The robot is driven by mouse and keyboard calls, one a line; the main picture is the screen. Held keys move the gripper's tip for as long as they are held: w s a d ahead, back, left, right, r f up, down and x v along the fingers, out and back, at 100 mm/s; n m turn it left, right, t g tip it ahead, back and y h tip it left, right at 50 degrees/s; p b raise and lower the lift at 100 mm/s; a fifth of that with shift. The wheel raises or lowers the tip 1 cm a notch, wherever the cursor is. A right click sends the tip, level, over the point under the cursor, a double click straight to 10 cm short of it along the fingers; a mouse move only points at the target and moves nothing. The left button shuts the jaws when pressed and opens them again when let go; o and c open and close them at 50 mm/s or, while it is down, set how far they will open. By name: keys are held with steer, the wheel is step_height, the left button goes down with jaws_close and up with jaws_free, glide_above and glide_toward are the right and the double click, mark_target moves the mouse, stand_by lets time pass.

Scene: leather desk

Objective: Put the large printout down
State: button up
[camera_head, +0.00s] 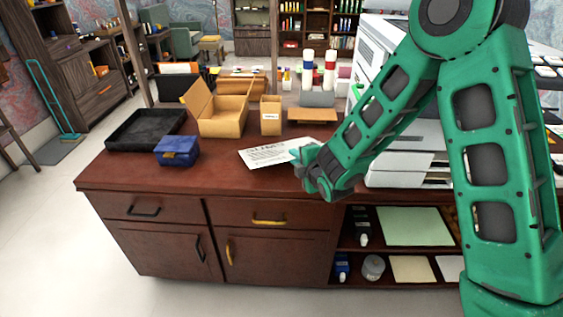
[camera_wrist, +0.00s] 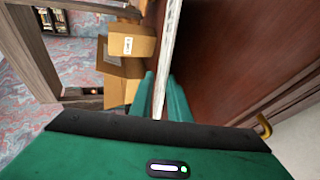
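The large printout (camera_head: 275,152) is a white sheet with dark print, face up and about level over the dark red desk top (camera_head: 215,172). In the wrist view the printout (camera_wrist: 169,50) is a thin edge-on strip between my green fingers. My gripper (camera_head: 304,163) is shut on its right end, low over the desk near the front edge. The fingers also show in the wrist view (camera_wrist: 160,98). I cannot tell whether the sheet touches the desk; part of its right end is hidden by my gripper.
A blue box (camera_head: 177,151) and a black tray (camera_head: 143,129) are to the left. An open cardboard box (camera_head: 221,120) and a small carton (camera_head: 271,117) stand behind the sheet. A white printer (camera_head: 405,145) stands at the right behind my arm. Desk front-left is bare.

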steer(key=v, duration=0.8)
stand_by(0.4)
step_height(320, 180, up, 7)
steer(key=s, duration=0.3)
steer(key=s+d+m+g+h, duration=0.35)
steer(key=d+m, duration=0.35)
steer(key=d, duration=0.8)
steer(key=s+d+m+g+h, duration=0.2)
steer(key=s+d+m+h, duration=0.25)
steer(key=d+m, duration=0.65)
steer(key=s+d+m+g+y, duration=0.1)
steer(key=s+d+m+g, duration=0.1)
steer(key=s, duration=0.6)
steer(key=s+d+r+m+g+y, duration=0.1)
steer(key=s+d+m+g, duration=0.2)
steer(key=s, duration=0.6)
steer(key=s+d+m+g+y, duration=0.1)
steer(key=s+d+m+g, duration=0.1)
steer(key=s+m, duration=0.3)
steer(key=s+d, duration=0.1)
steer(key=s, duration=0.2)
steer(key=shift+s+d+m, duration=0.25)
steer(key=shift+s+m, duration=0.05)
steer(key=shift+s, duration=0.05)
